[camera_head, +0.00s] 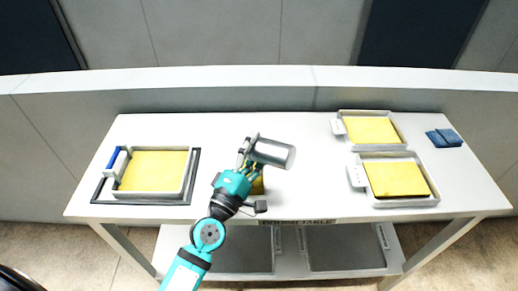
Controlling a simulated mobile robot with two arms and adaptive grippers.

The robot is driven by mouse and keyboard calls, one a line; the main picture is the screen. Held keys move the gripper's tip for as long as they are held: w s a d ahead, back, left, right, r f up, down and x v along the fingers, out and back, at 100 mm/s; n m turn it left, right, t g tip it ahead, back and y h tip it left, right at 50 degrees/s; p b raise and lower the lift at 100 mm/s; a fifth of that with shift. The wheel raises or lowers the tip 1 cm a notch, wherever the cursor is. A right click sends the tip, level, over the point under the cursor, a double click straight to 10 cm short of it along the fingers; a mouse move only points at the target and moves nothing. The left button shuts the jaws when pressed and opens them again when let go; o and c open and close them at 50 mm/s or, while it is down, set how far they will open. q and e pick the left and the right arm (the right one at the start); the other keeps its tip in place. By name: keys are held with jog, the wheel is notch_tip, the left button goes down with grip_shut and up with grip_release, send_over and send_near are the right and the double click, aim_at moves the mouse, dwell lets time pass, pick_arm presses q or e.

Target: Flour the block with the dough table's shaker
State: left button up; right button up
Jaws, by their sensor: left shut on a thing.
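My left gripper (254,168) is shut on a silver metal shaker (274,152) above the middle of the white table (225,135). The shaker is tilted, almost lying on its side, with one end toward the right. Under the gripper, a small part of a yellow block (257,187) shows; the gripper and arm hide most of it. I cannot tell whether flour is on the block or falling. My right gripper is not in view.
A tray (186,191) with a yellow slab and a blue-ended tool (114,158) is at the left. Two more trays (375,114) (405,203) with yellow slabs stand at the right. A folded blue cloth (444,138) lies at the far right. Shelf trays (345,248) are below.

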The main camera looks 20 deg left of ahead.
aim_at(267, 154)
pick_arm(q)
jog(key=shift+w+a, duration=0.2)
jog(key=shift+a, duration=0.5)
jog(key=shift+s+d+p, duration=0.15)
jog(key=shift+s+d, duration=0.05)
jog(key=shift+d, duration=0.55)
jog(key=shift+s+d+p, duration=0.1)
jog(key=shift+s+d, duration=0.1)
jog(key=shift+d, duration=0.6)
jog(key=shift+s+d+p, duration=0.15)
jog(key=shift+s+d, duration=0.05)
jog(key=shift+d, duration=0.55)
jog(key=shift+a, duration=0.15)
jog(key=shift+w+a, duration=0.2)
jog(key=shift+a, duration=0.5)
jog(key=shift+w+a, duration=0.2)
jog(key=shift+a, duration=0.55)
jog(key=shift+w+a, duration=0.2)
jog(key=shift+a, duration=0.5)
jog(key=shift+d, duration=0.1)
